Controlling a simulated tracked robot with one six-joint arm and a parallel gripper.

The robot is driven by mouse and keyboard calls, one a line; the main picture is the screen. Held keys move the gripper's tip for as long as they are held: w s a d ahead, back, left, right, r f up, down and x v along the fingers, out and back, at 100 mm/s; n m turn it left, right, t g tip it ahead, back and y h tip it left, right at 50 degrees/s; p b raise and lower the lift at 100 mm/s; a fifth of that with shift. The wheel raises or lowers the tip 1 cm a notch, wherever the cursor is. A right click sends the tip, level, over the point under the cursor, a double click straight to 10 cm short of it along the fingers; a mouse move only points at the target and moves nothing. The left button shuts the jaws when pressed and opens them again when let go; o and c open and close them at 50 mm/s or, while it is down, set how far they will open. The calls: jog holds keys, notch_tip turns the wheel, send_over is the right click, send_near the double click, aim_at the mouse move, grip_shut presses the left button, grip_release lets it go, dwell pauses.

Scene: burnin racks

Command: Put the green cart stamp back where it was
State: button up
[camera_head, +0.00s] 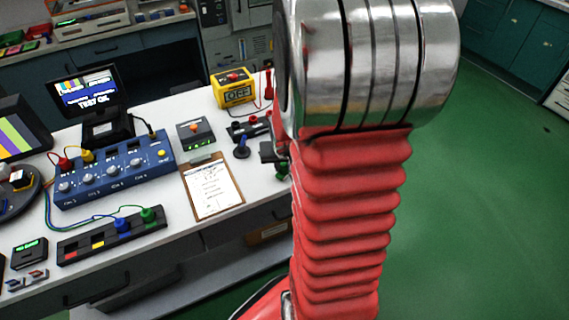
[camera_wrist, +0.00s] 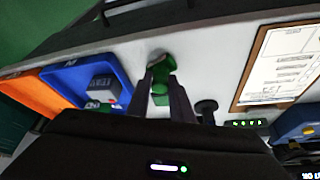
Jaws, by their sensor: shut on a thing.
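The green stamp (camera_wrist: 162,64) shows in the wrist view between the two dark fingers of my gripper (camera_wrist: 161,80), which is shut on it. It is over the pale bench top near the bench edge; I cannot tell whether its foot touches the surface. In the head view my silver and red arm hides the stamp and most of my gripper. A small black stand (camera_head: 248,128) with red parts is left of my arm. A dark round knob (camera_wrist: 207,106) is right of my fingers in the wrist view.
A clipboard (camera_head: 212,188) lies left of my arm, also in the wrist view (camera_wrist: 282,68). A blue tray (camera_wrist: 72,74) and an orange tray (camera_wrist: 28,92) are left in the wrist view. A yellow OFF box (camera_head: 234,90) and a blue panel (camera_head: 115,172) stand on the bench.

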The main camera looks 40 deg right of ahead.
jog(key=o, duration=0.8)
jog(key=shift+o, duration=0.2)
jog(key=v, duration=1.2)
jog(key=shift+a, duration=0.15)
dwell(0.3)
jog(key=s+a+r+n+y, duration=0.1)
jog(key=s+a+r+n, duration=0.1)
jog(key=a, duration=0.6)
jog(key=s+a+r+n+t+y, duration=0.1)
jog(key=s+a+r+n, duration=0.1)
jog(key=a, duration=0.6)
jog(key=s+a+r+n, duration=0.2)
jog(key=a+r+n, duration=0.1)
jog(key=a+r, duration=0.3)
jog(key=shift+a+t+y, duration=0.4)
jog(key=shift+a, duration=0.55)
